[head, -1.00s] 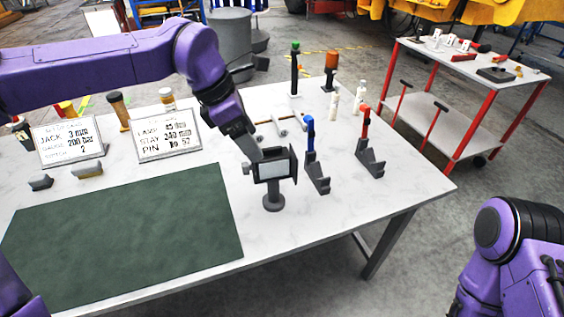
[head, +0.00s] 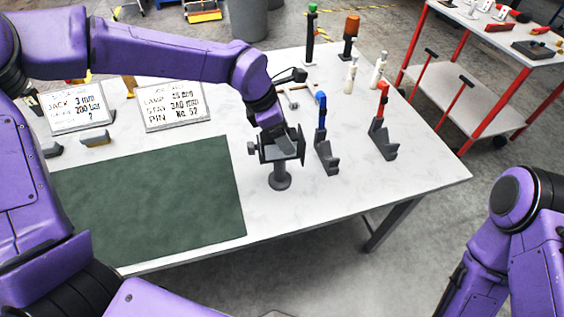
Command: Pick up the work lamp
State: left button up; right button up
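The work lamp (head: 280,180) stands upright on the white table, right of the green mat. It has a round grey base, a short post and a dark box-shaped head. My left gripper (head: 277,138) comes down from above onto the lamp's head and overlaps it, hiding part of it. The fingers blend with the dark head, so I cannot tell whether they are open or shut on it. The lamp's base appears to rest on the table. My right arm shows at the right edge, but its gripper is out of view.
A blue-topped tool (head: 321,112) and a red-topped tool (head: 382,100) in grey holders stand right of the lamp. Two sign boards (head: 174,106) stand behind the green mat (head: 150,200). A red-legged cart (head: 470,90) is beyond the table. The table's front right is clear.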

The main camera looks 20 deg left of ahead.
pick_arm(q)
jog(key=shift+s+r, duration=0.15)
jog(key=shift+s, duration=0.05)
jog(key=shift+s+r, duration=0.1)
jog(key=shift+s, duration=0.1)
jog(key=shift+c, duration=0.9)
jog(key=shift+w+a, duration=0.1)
grip_shut()
